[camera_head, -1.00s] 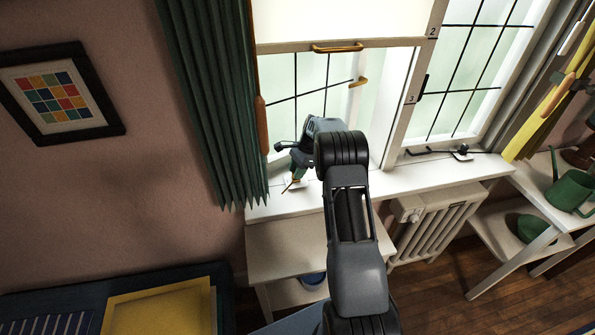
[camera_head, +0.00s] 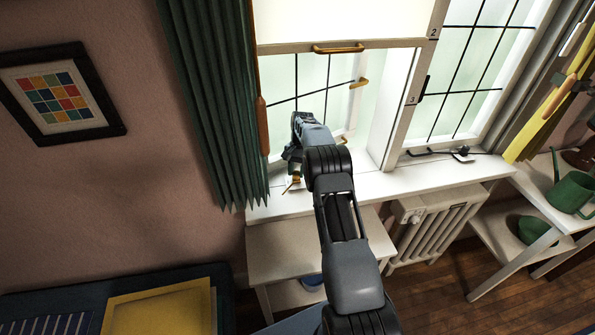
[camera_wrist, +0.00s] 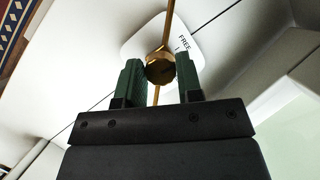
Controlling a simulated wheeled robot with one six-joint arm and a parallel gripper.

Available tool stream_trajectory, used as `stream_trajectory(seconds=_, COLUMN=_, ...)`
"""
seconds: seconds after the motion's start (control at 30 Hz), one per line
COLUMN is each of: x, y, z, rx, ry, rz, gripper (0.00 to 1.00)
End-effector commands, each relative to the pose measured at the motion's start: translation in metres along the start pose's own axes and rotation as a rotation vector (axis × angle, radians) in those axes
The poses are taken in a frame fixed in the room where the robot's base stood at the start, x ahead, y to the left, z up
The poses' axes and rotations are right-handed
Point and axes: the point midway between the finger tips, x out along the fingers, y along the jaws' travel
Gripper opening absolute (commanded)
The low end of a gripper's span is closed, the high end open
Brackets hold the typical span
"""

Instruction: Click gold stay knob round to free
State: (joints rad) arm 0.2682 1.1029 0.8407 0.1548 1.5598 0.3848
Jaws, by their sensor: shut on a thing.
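The gold stay knob (camera_wrist: 160,68) is a faceted brass piece in the middle of the wrist view. A thin gold rod (camera_wrist: 168,28) runs past it. It sits over a white rounded plate (camera_wrist: 141,45) with the word FREE printed at the right of the knob. My gripper (camera_wrist: 160,74) has its green fingers on either side of the knob, shut on it. In the head view my gripper (camera_head: 293,172) is low at the left end of the window sill, and the knob is mostly hidden there by my arm.
The white sill (camera_head: 400,182) runs right below the window. A green curtain (camera_head: 215,110) with an orange wooden piece hangs close at the left. A white radiator (camera_head: 430,220) stands below the sill. A second window stay (camera_head: 461,152) lies farther right. A green watering can (camera_head: 572,192) is at the far right.

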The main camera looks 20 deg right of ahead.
Motion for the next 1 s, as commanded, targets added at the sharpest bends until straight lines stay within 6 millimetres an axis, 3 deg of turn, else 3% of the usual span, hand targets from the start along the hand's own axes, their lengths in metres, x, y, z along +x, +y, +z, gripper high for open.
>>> stream_trajectory(seconds=0.8, x=0.0017, y=0.0002, z=0.0004, rx=-0.098, ry=-0.005, rz=0.043, gripper=0.10)
stream_trajectory(seconds=0.83, x=0.0017, y=0.0002, z=0.0004, rx=-0.098, ry=-0.005, rz=0.043, gripper=0.34)
stream_trajectory(seconds=1.0, x=0.0012, y=0.0001, z=0.0002, rx=-0.097, ry=-0.003, rz=0.042, gripper=0.51)
